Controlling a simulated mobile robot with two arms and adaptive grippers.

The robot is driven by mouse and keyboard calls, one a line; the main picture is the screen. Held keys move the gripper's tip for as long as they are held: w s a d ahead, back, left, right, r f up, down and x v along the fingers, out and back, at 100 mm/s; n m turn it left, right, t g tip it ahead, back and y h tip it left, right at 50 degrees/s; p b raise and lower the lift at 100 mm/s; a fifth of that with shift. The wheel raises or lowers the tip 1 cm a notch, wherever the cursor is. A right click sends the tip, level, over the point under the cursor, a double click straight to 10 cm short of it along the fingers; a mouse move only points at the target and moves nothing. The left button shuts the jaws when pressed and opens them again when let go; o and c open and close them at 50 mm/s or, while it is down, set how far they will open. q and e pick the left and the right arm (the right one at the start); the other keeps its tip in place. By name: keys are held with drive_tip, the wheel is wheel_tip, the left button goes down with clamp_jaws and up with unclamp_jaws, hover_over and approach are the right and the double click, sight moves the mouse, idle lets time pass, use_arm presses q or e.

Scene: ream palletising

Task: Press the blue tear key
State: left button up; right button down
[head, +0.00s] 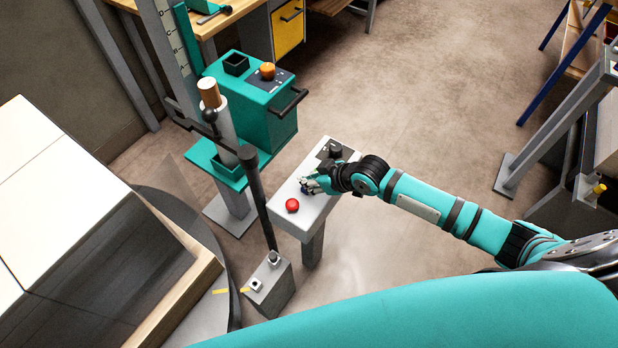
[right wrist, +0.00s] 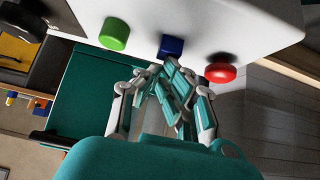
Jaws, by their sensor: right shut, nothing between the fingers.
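The blue key (right wrist: 171,45) is a small square block on a pale panel, between a round green button (right wrist: 114,34) and a round red button (right wrist: 220,70). In the head view the red button (head: 292,205) sits on the panel (head: 287,222), which tops a grey post. My right gripper (head: 308,186) is over this panel, and it hides most of the blue key there. In the right wrist view the closed fingertips (right wrist: 170,68) are right by the blue key; I cannot tell whether they touch it. The right gripper is empty. My left gripper is out of view.
A teal machine (head: 262,110) with an orange knob stands behind the panel. Large white-topped blocks (head: 50,190) fill the left side.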

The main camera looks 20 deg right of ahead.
drive_tip(key=shift+f, duration=0.7)
drive_tip(key=shift+s, duration=0.15)
drive_tip(key=shift+f, duration=0.1)
wheel_tip(320, 180, up, 6)
drive_tip(key=p, duration=0.5)
drive_tip(key=shift+f, duration=0.25)
drive_tip(key=b+v, duration=0.1)
drive_tip(key=v, duration=0.8)
